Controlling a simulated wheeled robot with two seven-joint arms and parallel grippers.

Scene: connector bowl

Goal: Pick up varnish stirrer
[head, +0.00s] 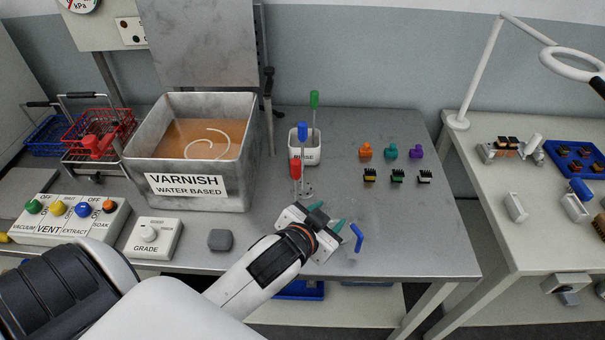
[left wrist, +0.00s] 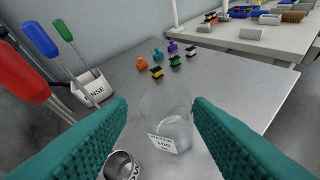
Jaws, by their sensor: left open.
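Three long-handled tools stand upright or leaning, and I cannot tell from any label which is the varnish stirrer. The red-handled one (head: 296,169) stands just behind my left gripper (head: 329,216); its foot is partly hidden. It shows large at the left of the left wrist view (left wrist: 22,80). In the left wrist view a clear labelled beaker (left wrist: 168,118) shows between the fingers (left wrist: 160,108).
The metal varnish tank (head: 233,170) is left of the tools. A small metal cup (left wrist: 122,165) shows low in the left wrist view. A bent blue piece (head: 357,237) lies right of the gripper. Several connectors (head: 390,152) lie farther back. The table's right front is clear.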

